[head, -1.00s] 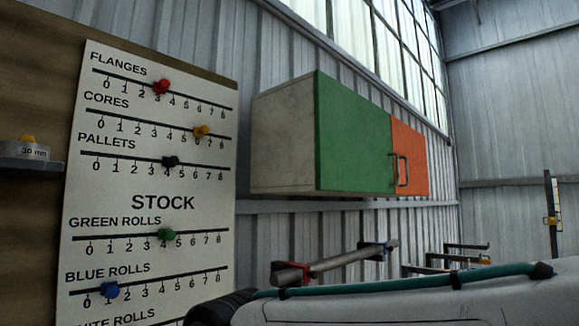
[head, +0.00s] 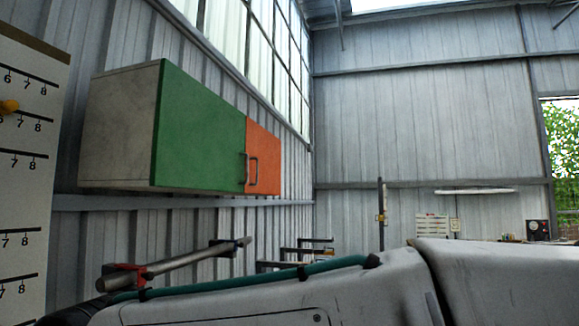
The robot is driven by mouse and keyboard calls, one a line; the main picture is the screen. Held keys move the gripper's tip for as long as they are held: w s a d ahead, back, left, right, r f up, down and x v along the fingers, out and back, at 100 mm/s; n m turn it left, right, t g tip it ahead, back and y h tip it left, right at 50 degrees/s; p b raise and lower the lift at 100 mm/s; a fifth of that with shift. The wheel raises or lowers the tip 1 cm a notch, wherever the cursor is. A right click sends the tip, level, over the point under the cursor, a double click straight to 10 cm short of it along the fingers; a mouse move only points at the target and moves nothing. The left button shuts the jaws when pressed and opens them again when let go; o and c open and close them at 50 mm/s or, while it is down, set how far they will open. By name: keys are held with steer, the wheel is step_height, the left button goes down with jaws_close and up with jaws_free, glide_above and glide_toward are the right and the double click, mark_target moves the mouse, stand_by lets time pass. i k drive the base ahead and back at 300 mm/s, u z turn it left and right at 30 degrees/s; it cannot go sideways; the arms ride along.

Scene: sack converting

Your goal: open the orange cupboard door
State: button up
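The orange cupboard door (head: 265,152) is the right-hand door of a wall cupboard and looks shut. Its dark bar handle (head: 254,171) is on its left side, near the seam with the green door (head: 199,130). The green door also looks shut, with its own dark handle (head: 245,168) beside the seam. The cupboard's pale side panel (head: 117,130) faces me. My arm crosses the bottom of the head view, below the cupboard and apart from it. My gripper is not in view.
A metal bar with a red clamp (head: 122,269) sticks out below the cupboard. Dark rack arms (head: 300,250) stand further back against the corrugated wall. A stock board (head: 28,170) is at the left edge. A window (head: 562,150) shows at the far right.

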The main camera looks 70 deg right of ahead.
mark_target(263, 148)
steer(key=z, duration=1.95)
steer(key=k, duration=0.65)
steer(key=z, duration=0.65)
steer(key=i, duration=0.85)
steer(key=z, duration=0.75)
steer(key=i, duration=0.95)
steer(key=u, duration=0.55)
steer(key=i, duration=1)
steer(key=u, duration=0.7)
